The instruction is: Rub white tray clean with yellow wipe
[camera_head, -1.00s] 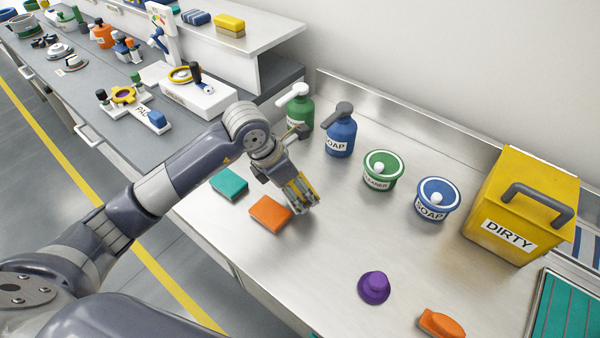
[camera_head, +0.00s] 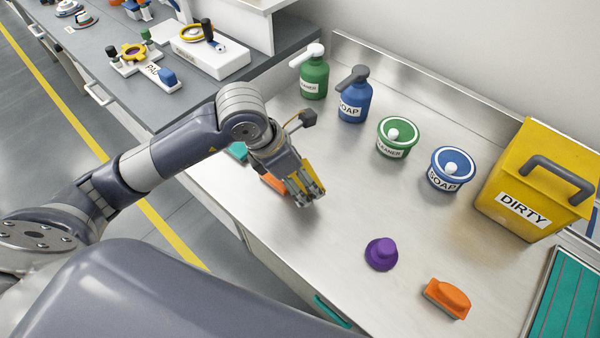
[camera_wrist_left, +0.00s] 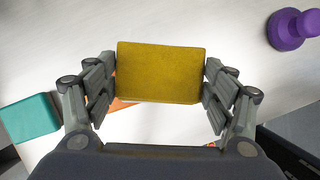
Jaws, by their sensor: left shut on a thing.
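My left gripper (camera_head: 307,188) is shut on a yellow wipe (camera_head: 316,174) and holds it over the steel counter. In the left wrist view the wipe (camera_wrist_left: 161,72) is a yellow block held level between the two fingers. An orange wipe (camera_head: 274,183) and a teal wipe (camera_head: 238,151) lie on the counter beneath and behind the gripper, partly hidden by it and the arm. I cannot make out a white tray in these views. My right gripper is not in view.
Green (camera_head: 314,78) and blue (camera_head: 354,101) pump bottles, two labelled bowls (camera_head: 395,150) and a yellow DIRTY bin (camera_head: 510,190) line the back. A purple knobbed tool (camera_head: 381,254) and an orange brush (camera_head: 448,298) stand in front. The counter's middle is clear.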

